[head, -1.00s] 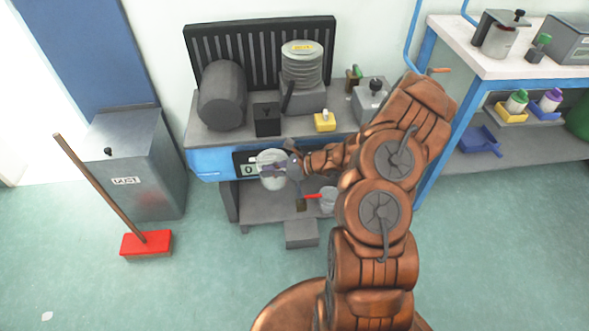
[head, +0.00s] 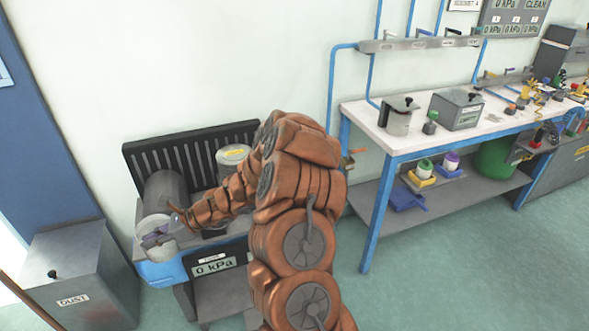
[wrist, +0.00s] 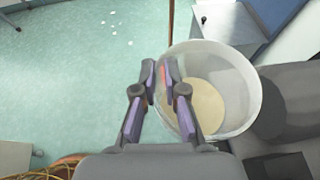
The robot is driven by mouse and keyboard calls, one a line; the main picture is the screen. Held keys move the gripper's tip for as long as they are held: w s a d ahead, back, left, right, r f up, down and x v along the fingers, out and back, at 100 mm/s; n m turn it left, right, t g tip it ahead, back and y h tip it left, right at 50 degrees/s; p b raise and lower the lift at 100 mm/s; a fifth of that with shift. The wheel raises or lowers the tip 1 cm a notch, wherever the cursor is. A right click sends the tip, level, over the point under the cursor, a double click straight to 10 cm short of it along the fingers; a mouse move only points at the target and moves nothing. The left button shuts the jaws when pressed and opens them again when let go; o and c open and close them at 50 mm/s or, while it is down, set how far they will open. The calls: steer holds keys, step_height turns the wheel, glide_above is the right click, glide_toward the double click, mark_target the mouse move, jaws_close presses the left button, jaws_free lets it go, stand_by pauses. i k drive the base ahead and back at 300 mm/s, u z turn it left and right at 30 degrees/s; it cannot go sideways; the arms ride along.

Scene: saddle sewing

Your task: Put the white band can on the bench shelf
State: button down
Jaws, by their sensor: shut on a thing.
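My gripper (head: 166,234) is shut on a whitish open-topped can (head: 152,225), pinching its wall at the rim. In the wrist view the same can (wrist: 246,88) is large, with beige contents at its bottom; one finger is inside the rim and one outside. I cannot make out a white band on it. The can is held up in front of the left end of the blue-fronted machine. The bench shelf (head: 447,197) is the grey lower shelf under the white-topped bench at the right, apart from my gripper.
A blue bench leg (head: 374,218) stands at the shelf's front. A dust bin (head: 85,275) is at the left. Floor before the bench is clear.

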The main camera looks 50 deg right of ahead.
mark_target(455, 198)
steer(key=u, duration=2.3)
steer(key=k, duration=2.25)
steer(key=z, duration=2.55)
steer(key=k, duration=1.05)
steer(key=z, duration=0.5)
steer(key=i, duration=0.15)
steer(key=z, duration=0.15)
